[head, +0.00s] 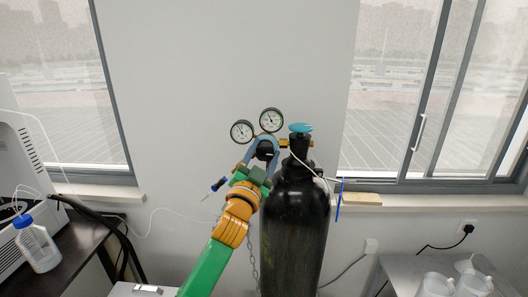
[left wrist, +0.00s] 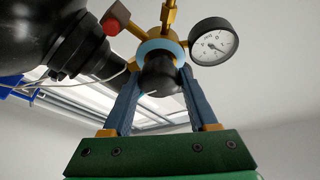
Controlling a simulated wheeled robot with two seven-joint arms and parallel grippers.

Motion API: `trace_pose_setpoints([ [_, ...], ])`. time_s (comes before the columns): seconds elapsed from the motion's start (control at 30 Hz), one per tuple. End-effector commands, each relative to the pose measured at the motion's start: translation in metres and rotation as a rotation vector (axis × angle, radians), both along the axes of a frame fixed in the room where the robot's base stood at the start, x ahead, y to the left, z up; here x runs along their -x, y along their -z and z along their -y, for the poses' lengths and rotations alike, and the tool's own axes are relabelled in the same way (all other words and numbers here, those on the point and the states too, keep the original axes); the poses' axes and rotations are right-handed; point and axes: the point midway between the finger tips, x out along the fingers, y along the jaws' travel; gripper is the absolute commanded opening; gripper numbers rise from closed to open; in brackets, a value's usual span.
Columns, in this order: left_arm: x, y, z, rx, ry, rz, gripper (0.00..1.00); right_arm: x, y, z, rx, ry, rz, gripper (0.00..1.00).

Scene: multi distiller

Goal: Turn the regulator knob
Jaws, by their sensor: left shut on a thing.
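The regulator knob (left wrist: 160,76) is black and round, and points toward my left wrist camera; in the head view it is a small dark shape (head: 265,153). My left gripper (head: 264,147) reaches up to it from below. Its two blue fingers stand on either side of the knob in the left wrist view and are shut on it. The regulator body is brass with a pale blue ring (left wrist: 158,48) behind the knob. Two round gauges (head: 241,131) rise above it; one gauge (left wrist: 214,41) shows in the left wrist view. My right gripper is not in view.
A tall black gas cylinder (head: 295,235) with a teal valve handle (head: 301,128) stands right beside my left gripper. A chain (head: 252,258) hangs by it. A dark bench with a bottle (head: 37,246) is at left; a table with clear containers (head: 437,285) is at right.

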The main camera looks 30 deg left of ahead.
Motion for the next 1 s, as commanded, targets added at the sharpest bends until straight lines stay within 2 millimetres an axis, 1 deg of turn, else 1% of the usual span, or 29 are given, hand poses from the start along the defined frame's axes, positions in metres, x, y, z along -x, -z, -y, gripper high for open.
trace_pose_setpoints([
  [0.23,0.000,0.002,0.000,0.001,0.000,-0.003,0.03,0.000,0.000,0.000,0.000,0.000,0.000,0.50],
  [0.27,0.000,0.002,0.000,0.001,0.000,-0.003,0.67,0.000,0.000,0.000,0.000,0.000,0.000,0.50],
  [0.3,0.000,0.002,0.000,0.002,0.000,-0.003,0.78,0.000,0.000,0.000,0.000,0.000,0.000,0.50],
  [0.33,0.000,0.002,0.000,0.002,0.000,-0.003,0.86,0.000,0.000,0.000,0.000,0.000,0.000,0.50],
  [0.37,0.000,0.002,0.000,0.002,0.000,-0.003,0.87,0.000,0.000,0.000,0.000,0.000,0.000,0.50],
  [0.67,0.001,0.002,0.001,0.001,0.000,0.000,0.87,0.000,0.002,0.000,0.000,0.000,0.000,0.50],
  [0.77,0.011,0.008,0.004,0.000,0.001,-0.001,0.87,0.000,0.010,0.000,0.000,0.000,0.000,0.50],
  [1.0,0.050,0.022,0.015,0.000,0.000,-0.001,0.87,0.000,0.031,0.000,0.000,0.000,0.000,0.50],
])
